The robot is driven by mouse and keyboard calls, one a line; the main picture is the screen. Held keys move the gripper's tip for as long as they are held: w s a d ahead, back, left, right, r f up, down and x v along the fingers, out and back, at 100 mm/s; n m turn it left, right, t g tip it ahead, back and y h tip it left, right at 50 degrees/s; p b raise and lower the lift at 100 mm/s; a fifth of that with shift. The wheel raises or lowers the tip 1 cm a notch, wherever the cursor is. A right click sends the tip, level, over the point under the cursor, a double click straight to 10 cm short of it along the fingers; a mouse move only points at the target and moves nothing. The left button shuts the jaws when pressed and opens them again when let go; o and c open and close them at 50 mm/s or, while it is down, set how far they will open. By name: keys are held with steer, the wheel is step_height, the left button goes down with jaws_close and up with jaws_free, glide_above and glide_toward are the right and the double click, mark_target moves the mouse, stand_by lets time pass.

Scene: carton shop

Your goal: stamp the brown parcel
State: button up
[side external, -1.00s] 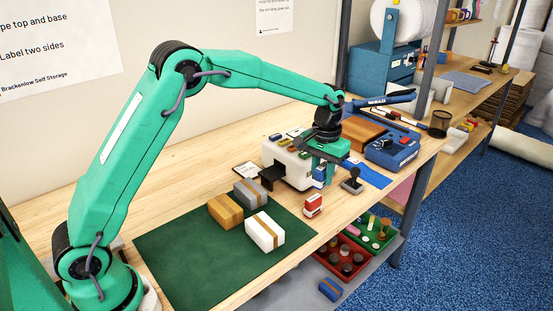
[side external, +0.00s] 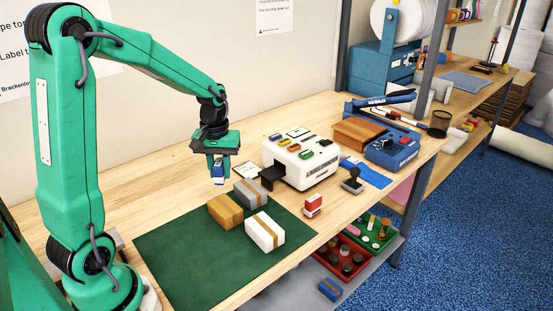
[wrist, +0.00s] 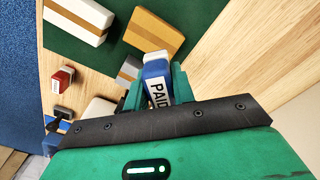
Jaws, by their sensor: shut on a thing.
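My gripper (side external: 218,163) is shut on a blue and white stamp (side external: 218,177) and holds it in the air near the back edge of the green mat (side external: 177,262). In the wrist view the stamp (wrist: 156,80) shows the letters "PAID" between the green fingers.
A grey parcel (side external: 250,192) and a white parcel (side external: 265,232) lie close to the brown one. A red stamp (side external: 312,205) and a black-handled stamp (side external: 352,182) stand to the right. A white machine (side external: 300,160) stands behind. The mat's left part is clear.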

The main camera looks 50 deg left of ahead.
mark_target(220, 201)
steer(key=shift+s+a, duration=0.2)
steer(key=shift+s, duration=0.3)
steer(key=shift+f, duration=0.2)
steer(key=shift+f, duration=2.85)
steer(key=shift+f, duration=0.6)
stand_by(0.5)
steer(key=shift+r, duration=0.1)
steer(key=shift+r, duration=3.5)
